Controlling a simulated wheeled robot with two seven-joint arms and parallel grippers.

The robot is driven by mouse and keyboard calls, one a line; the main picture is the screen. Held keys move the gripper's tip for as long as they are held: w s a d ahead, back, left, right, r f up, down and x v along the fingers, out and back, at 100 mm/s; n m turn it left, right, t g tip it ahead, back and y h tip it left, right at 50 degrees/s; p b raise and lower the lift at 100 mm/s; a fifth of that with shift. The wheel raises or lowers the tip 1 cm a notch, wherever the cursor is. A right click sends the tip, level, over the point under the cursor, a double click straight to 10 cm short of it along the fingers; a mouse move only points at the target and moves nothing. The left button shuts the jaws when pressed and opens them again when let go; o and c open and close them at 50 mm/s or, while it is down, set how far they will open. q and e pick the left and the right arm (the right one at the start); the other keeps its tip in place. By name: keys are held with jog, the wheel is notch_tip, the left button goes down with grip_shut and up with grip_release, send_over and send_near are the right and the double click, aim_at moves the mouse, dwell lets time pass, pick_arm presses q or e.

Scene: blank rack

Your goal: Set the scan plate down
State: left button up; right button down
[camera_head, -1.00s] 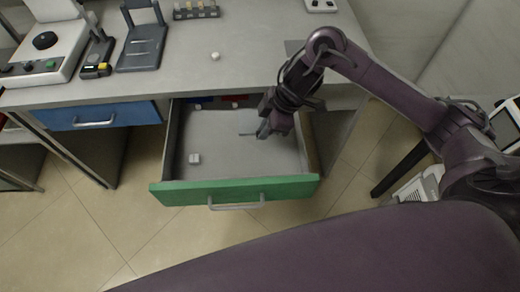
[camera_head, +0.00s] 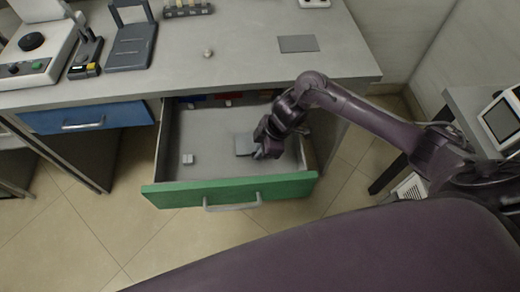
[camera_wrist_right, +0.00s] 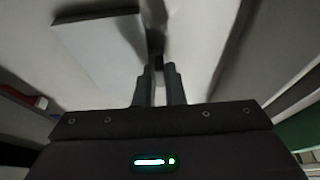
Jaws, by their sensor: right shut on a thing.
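The scan plate (camera_head: 244,145) is a flat grey plate inside the open drawer, right of its middle. My right gripper (camera_head: 262,150) is at its right side, low in the drawer, and is shut on it. In the right wrist view the pale plate (camera_wrist_right: 95,45) lies left of the nearly closed fingers (camera_wrist_right: 158,82); the exact grip is dark and hard to see. I cannot tell whether the plate touches the drawer floor. The open drawer (camera_head: 230,192) has a green front. My left gripper is not in view.
A small white block (camera_head: 187,159) lies at the drawer's left. Red and blue items sit at its back. On the desk (camera_head: 240,75) are a dark grey rectangle (camera_head: 297,43), a small pale knob (camera_head: 207,53) and instruments at the left.

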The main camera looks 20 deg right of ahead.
jog(key=shift+f, duration=0.15)
jog(key=c, duration=1.5)
grip_release()
jog(key=p+v, duration=0.1)
jog(key=v, duration=1.1)
jog(key=shift+s, duration=0.1)
jog(key=shift+r, duration=0.25)
